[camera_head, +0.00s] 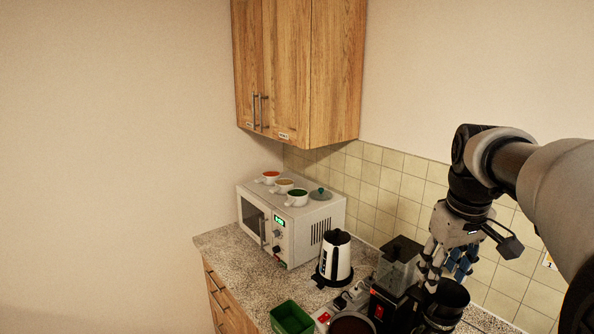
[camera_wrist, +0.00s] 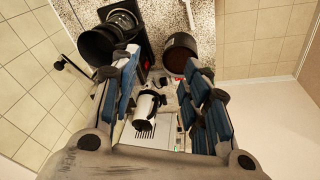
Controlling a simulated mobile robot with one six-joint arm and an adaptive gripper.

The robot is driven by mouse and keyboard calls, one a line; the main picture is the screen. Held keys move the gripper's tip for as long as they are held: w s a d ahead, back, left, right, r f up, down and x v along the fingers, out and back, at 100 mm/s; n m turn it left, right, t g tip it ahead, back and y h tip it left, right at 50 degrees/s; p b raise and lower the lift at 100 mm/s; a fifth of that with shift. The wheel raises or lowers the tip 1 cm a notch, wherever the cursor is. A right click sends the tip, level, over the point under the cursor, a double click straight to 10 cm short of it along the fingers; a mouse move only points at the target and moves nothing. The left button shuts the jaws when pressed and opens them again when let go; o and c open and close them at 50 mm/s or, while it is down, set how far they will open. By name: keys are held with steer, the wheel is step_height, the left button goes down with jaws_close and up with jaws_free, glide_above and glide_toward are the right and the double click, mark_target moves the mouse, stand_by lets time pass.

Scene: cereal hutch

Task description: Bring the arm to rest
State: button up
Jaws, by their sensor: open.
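My arm reaches in from the right in the head view. My gripper (camera_head: 447,272) points down over the right part of the counter, close to a black appliance with a clear hopper (camera_head: 398,264) and a black round vessel (camera_head: 450,296). In the wrist view my gripper (camera_wrist: 163,92) has its blue-padded fingers spread apart, with nothing held between them. Through the gap a white and black kettle (camera_wrist: 147,106) shows farther off. Whether the fingertips touch the appliance cannot be told.
The kettle (camera_head: 336,258) stands beside a white microwave (camera_head: 312,232) carrying several small cups. A green box (camera_head: 291,318) and a dark round container (camera_head: 352,324) are at the front. Wooden wall cabinets (camera_head: 300,75) hang above; the tiled wall (camera_head: 385,185) is behind my gripper.

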steer(key=s+a+f+m+t+b, duration=0.1)
steer(key=s+a+f+b, duration=0.4)
steer(key=s+f, duration=0.5)
steer(key=s+a+f+m+t+b, duration=0.1)
steer(key=s+a+f+b, duration=0.5)
steer(key=s, duration=0.7)
step_height(320, 180, down, 4)
steer(key=shift+s+a+f+t+y, duration=0.15)
steer(key=shift+s+a+t+y, duration=0.2)
steer(key=shift+a, duration=0.7)
steer(key=shift+s+d+m, duration=0.1)
steer(key=shift+m, duration=0.2)
